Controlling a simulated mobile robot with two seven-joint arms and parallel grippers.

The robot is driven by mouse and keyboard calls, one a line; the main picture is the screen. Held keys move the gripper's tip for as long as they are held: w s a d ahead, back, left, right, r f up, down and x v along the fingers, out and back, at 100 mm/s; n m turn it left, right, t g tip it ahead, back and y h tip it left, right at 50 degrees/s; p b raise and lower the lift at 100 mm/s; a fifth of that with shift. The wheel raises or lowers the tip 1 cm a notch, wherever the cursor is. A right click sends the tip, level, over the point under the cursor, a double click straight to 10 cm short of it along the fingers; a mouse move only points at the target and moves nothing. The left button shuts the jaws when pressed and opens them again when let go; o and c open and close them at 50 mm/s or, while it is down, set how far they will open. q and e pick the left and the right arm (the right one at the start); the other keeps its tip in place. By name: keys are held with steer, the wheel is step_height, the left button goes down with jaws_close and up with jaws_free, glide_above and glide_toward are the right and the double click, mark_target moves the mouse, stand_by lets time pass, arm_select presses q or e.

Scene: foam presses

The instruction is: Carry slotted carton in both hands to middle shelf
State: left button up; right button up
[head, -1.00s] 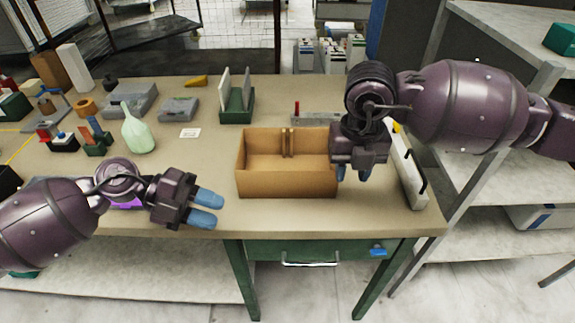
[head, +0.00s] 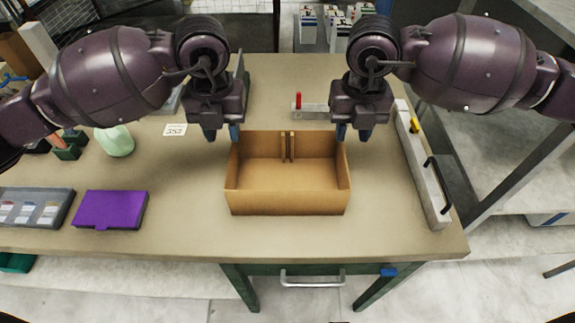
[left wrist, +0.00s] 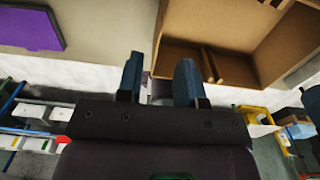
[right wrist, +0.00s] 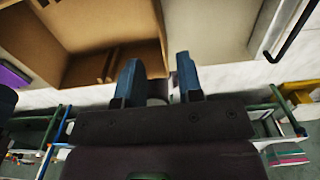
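The slotted carton (head: 288,202) is an open-topped brown box on the workbench, with two thin upright strips at its far wall. My left gripper (head: 222,134) is open over the far part of its left wall. My right gripper (head: 354,134) is open over the far part of its right wall. In the left wrist view, the carton's wall edge lines up with the gap between the fingers (left wrist: 158,80). The right wrist view shows the same on the other side (right wrist: 158,78). I cannot tell whether any finger touches. A grey shelf rack stands right of the bench; its middle shelf (head: 520,180) is partly visible.
A long pale bar with a black handle (head: 422,165) lies right of the carton. The bench (head: 190,205) is clear between case and carton.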

mark_target(236, 184)
arm_select(q)
steer(key=shift+s, duration=0.1)
arm_select(e)
steer(key=shift+s, duration=0.1)
